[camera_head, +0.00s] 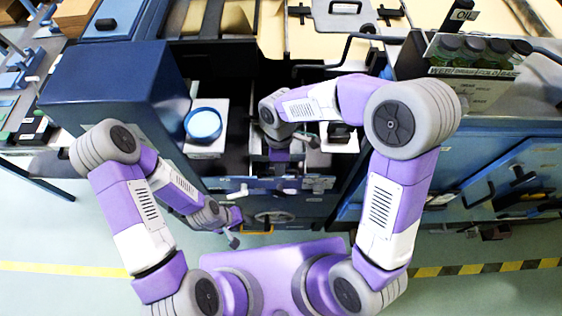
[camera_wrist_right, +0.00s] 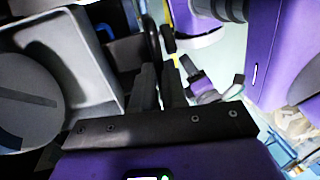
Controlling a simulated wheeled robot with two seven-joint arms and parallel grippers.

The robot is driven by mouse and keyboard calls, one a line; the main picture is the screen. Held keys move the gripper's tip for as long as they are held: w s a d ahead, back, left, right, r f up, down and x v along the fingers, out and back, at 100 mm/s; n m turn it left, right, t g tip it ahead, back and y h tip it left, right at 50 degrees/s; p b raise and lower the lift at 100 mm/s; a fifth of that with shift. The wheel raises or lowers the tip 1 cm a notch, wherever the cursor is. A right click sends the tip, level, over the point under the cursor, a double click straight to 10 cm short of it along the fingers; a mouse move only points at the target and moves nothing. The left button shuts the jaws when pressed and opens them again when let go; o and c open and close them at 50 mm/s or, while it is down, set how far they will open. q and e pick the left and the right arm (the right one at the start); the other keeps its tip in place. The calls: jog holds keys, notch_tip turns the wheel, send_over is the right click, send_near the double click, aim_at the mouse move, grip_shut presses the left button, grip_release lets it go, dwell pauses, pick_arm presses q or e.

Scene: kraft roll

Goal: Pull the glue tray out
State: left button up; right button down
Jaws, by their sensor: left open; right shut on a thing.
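The glue tray (camera_head: 259,166) appears to be the narrow grey tray in the opening at the front of the machine, mostly hidden under my right wrist. In the right wrist view, a pale-rimmed tray (camera_wrist_right: 103,58) lies at the left, with a round grey part beside it. My right gripper (camera_wrist_right: 160,72) points down at the tray's front end, its fingers close together on a dark bar that looks like the tray handle (camera_wrist_right: 152,38). My left gripper (camera_head: 236,236) is open and empty, low in front of the machine, left of the tray.
A blue cabinet (camera_head: 110,85) stands left of the opening. A white block with a blue round top (camera_head: 203,124) is close left of the tray. A bottle rack (camera_head: 475,58) stands at the right. The floor (camera_head: 60,225) in front is clear.

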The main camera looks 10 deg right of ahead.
jog(key=c, duration=1.2)
grip_release()
jog(key=shift+o, duration=0.2)
notch_tip(320, 180, up, 7)
jog(key=w+p, duration=0.1)
jog(key=shift+w+r, duration=0.2)
jog(key=shift+w, duration=0.05)
jog(key=shift+d, duration=0.1)
